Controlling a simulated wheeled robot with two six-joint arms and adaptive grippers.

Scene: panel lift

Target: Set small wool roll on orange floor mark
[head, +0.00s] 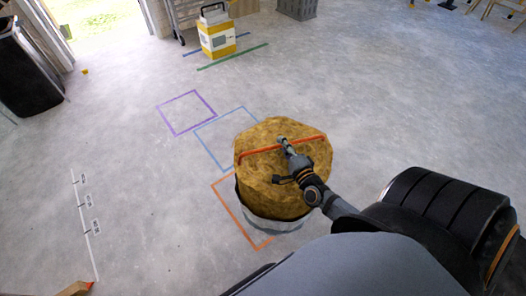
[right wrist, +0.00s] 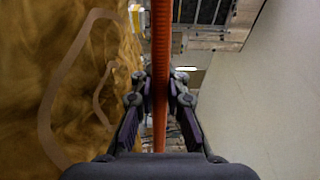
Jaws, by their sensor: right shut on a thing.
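The wool roll (head: 262,180) is a thick yellow-brown cylinder with a pale band low on its side and an orange strap (head: 312,139) across its top. My right gripper (head: 284,146) is shut on the strap at the top of the roll. In the right wrist view the strap (right wrist: 161,50) runs between the fingers, with the roll's side (right wrist: 60,70) at the left. The orange floor mark (head: 234,217) shows under the roll's left side; the rest is hidden behind the roll. I cannot tell whether the roll touches the floor. My left gripper is not in view.
A blue outline (head: 208,149) and a purple outline (head: 174,126) lie behind the orange mark. A yellow-white box with a handle (head: 217,40) stands at the back near blue and green lines. A black bin (head: 28,75) stands at the left. The floor around is mostly clear.

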